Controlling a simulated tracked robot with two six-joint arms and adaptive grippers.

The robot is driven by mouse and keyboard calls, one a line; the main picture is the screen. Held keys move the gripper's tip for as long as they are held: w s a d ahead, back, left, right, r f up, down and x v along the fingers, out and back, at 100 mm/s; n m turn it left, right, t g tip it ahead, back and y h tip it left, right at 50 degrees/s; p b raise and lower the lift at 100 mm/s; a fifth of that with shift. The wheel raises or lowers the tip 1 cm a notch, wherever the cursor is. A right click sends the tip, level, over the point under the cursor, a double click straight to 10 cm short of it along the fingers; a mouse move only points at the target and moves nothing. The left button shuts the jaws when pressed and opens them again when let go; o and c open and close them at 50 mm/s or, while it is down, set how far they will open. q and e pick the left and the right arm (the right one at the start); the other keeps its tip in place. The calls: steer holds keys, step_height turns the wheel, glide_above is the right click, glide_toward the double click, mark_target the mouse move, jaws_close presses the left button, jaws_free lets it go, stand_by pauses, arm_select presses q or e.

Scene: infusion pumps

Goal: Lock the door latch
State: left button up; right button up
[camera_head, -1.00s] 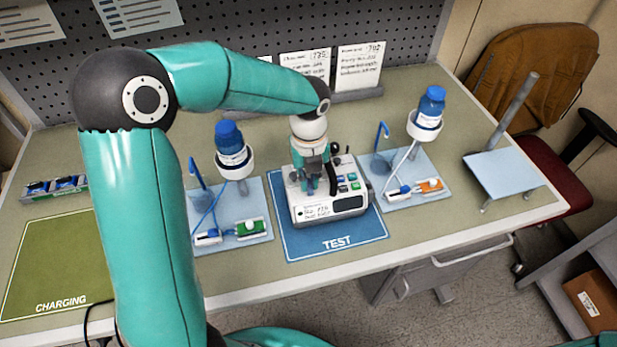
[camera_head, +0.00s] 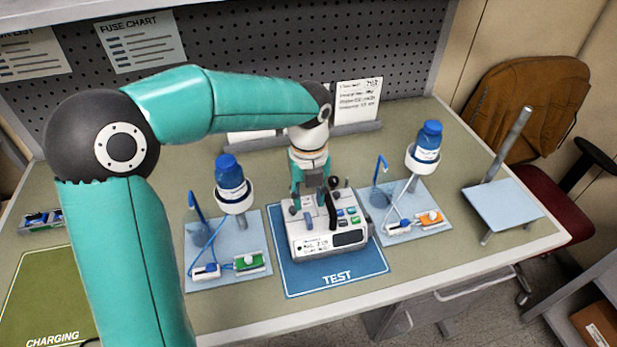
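A white infusion pump (camera_head: 315,247) with a dark display and coloured buttons sits on the blue TEST mat (camera_head: 340,279). A dark upright lever (camera_head: 332,208) shows on top of the pump; I cannot tell for sure that it is the door latch. My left gripper (camera_head: 309,202) points down over the pump's upper left part, just left of this lever. Its fingertips are small and dark against the pump, so their opening and any contact are unclear. The gripper hides part of the pump's top. My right gripper is not in view.
A green CHARGING mat (camera_head: 45,300) lies at left. A stand with a plate (camera_head: 505,207) is at right.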

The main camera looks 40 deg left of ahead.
mark_target(309, 216)
arm_select(q)
step_height(309, 216, up, 6)
stand_by(0.7)
